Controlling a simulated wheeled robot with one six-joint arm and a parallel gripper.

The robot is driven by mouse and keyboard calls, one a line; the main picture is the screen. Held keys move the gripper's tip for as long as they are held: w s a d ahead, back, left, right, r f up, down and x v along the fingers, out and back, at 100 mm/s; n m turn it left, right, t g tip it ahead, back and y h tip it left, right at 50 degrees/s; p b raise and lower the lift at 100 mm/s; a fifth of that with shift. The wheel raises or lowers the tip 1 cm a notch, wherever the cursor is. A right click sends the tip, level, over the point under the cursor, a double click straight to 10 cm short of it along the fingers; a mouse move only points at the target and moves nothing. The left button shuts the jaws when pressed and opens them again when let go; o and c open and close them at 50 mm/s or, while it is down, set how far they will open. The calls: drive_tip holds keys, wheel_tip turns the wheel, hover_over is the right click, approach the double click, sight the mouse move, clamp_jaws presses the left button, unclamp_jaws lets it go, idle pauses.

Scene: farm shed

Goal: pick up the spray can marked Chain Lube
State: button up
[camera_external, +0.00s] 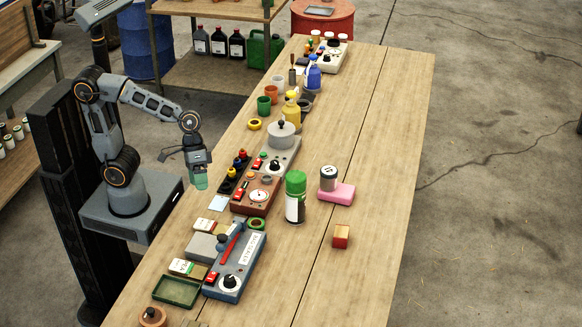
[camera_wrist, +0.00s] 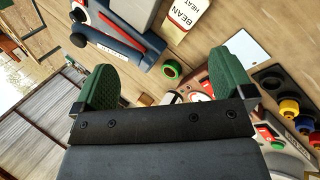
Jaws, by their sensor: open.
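A spray can (camera_external: 295,197) with a green cap, dark body and pale label stands upright on the wooden table in the external view. Its label is too small to read, so I cannot confirm the words Chain Lube.
The red-brown control box (camera_external: 257,195) and a blue one (camera_external: 235,262) stand near the table's left side. A small red box (camera_external: 341,236) lies nearby. The table's right side is largely clear.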

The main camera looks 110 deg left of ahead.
drive_tip(key=w+a+n+t+h+b, duration=0.1)
drive_tip(key=w+a+n+t+h, duration=0.1)
drive_tip(key=w+a+n+t, duration=0.4)
drive_tip(key=w+a+r+n+t+h+b, duration=0.1)
drive_tip(key=w+a+n+t+h, duration=0.1)
drive_tip(key=w+n, duration=0.6)
drive_tip(key=w+a+n+t+h+b, duration=0.1)
drive_tip(key=w+a+n+t+h, duration=0.15)
drive_tip(key=w+a+n, duration=0.5)
drive_tip(key=t+y, duration=0.1)
approach(302, 199)
drive_tip(key=w, duration=0.2)
drive_tip(key=shift+s+d+p+x, duration=0.1)
drive_tip(key=shift+d+p+x, duration=0.05)
drive_tip(key=shift+x, duration=0.7)
drive_tip(key=shift+s+d+p+x, duration=0.1)
drive_tip(key=shift+d+p+x, duration=0.05)
drive_tip(key=shift+x, duration=0.75)
drive_tip(key=shift+s+d+p+x, duration=0.1)
drive_tip(key=shift+d+p+x, duration=0.05)
drive_tip(key=shift+x, duration=0.7)
drive_tip(key=shift+f, duration=0.15)
drive_tip(key=shift+c, duration=0.4)
drive_tip(key=c, duration=1)
drive_tip(key=shift+c, duration=0.5)
